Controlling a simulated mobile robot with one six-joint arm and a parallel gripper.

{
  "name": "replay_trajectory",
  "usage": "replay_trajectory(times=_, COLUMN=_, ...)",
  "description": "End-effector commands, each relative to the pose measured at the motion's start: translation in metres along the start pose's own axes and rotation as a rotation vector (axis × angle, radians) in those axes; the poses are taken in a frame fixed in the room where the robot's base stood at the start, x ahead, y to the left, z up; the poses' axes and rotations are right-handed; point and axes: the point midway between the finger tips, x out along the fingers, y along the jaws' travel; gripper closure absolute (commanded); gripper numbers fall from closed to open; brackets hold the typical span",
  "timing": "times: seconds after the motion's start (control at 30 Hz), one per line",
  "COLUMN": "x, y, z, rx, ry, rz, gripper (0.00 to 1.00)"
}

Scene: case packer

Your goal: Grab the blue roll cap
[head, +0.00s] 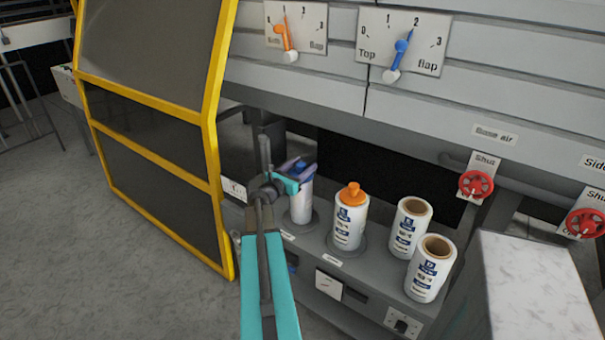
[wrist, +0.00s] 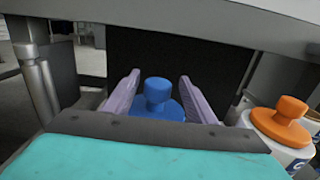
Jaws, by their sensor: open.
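The blue roll cap (wrist: 158,93) has a round knob on a wider disc and sits between the two fingers of my gripper (wrist: 153,95) in the wrist view. A gap shows between the knob and each purple finger, so my gripper is open around it. In the head view my gripper (head: 299,170) is at the top of the leftmost white roll (head: 301,206). There the blue cap (head: 299,166) is mostly hidden behind the fingers.
A roll with an orange cap (head: 351,195) stands just right; the cap also shows in the wrist view (wrist: 281,121). Two uncapped rolls (head: 410,226) (head: 431,268) stand farther right on the grey shelf (head: 340,262). A yellow-framed guard (head: 213,150) is at left. A panel edge overhangs behind.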

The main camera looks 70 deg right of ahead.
Motion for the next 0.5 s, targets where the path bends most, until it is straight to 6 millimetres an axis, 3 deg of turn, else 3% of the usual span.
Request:
replay_trajectory(times=0.23, x=0.025, y=0.002, z=0.002, rx=0.000, ry=0.000, rz=0.000, gripper=0.49)
replay_trajectory(times=0.5, x=0.034, y=0.001, z=0.001, rx=0.000, ry=0.000, rz=0.000, gripper=0.49)
